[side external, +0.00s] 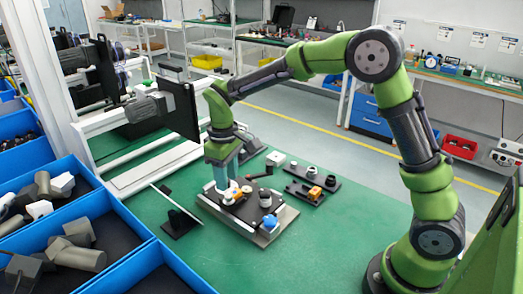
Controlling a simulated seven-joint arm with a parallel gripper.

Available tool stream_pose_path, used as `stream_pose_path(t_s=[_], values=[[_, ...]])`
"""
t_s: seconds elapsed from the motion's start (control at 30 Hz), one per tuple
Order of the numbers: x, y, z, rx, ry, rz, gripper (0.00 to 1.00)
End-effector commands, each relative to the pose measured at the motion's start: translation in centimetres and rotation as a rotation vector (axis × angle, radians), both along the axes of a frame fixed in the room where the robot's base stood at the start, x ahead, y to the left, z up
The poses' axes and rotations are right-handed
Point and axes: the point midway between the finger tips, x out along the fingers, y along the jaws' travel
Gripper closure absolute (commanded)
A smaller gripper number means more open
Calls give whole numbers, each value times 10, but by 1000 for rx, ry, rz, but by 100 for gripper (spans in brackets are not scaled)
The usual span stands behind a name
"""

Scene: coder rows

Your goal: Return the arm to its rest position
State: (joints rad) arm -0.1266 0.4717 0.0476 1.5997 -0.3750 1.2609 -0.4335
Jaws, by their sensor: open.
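My gripper (228,188) points down at the left end of a grey-and-black fixture plate (248,226) on the green table (330,235). Its light fingers are apart, close to a small white-and-orange part (233,196) on the plate. Whether they touch it cannot be told at this size. My green-and-dark arm reaches across from its base at the lower right, bent high at the elbow and extended out over the table. No separate rest mark shows.
A tilted panel stand (180,217) and a dark screen (180,110) stand left of my gripper. Blue bins (95,210) with grey parts fill the lower left. The table's right-centre is clear.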

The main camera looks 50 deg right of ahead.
Motion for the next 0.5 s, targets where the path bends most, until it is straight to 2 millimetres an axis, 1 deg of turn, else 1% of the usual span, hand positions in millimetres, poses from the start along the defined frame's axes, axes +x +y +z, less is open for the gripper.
stream_pose_path(t_s=[0.27,0.33,0.37,0.47,0.5], values=[[2,0,0,3,-10,-22,60],[-8,1,-10,12,5,-64,60],[-13,1,-8,19,2,-83,60],[-34,-2,7,48,-34,-161,60],[-43,-4,16,63,-53,-194,60]])
